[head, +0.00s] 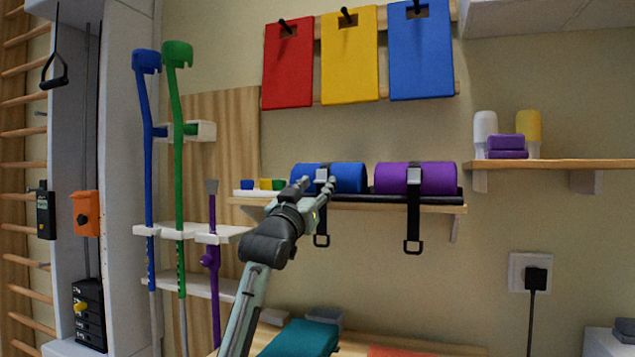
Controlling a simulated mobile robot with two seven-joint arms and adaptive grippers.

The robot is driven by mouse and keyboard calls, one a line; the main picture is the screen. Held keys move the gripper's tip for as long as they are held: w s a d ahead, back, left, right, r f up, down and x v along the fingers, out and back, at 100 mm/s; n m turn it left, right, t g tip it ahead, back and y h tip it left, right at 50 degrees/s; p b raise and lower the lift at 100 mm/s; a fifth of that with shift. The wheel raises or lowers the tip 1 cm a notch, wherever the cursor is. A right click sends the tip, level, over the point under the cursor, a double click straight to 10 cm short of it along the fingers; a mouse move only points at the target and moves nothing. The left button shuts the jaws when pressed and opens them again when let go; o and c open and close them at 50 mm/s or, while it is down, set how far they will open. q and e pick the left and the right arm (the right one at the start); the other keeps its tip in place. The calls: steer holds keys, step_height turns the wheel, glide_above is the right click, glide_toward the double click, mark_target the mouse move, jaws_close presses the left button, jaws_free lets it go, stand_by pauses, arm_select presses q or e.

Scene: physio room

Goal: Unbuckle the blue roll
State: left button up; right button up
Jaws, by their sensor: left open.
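The blue roll (346,178) lies on the wall shelf (390,206), with a black strap (321,228) around its middle. The strap's buckle (322,174) shows at the front of the roll, and its lower end hangs below the shelf with a loop at the bottom. My left gripper (318,183) is open in front of the blue roll, close to the buckle, and its fingers cover part of the roll and strap. I cannot tell whether the fingers touch the buckle. My right gripper is not in view.
A purple roll (440,179) with its own strap (413,215) lies to the right on the same shelf. Small coloured blocks (265,184) sit at the left end. Crutches (178,170) stand further left. Red, yellow and blue boards (350,60) hang above.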

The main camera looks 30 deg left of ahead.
arm_select(q)
steer(key=shift+w+r, duration=0.1)
steer(key=shift+w, duration=0.25)
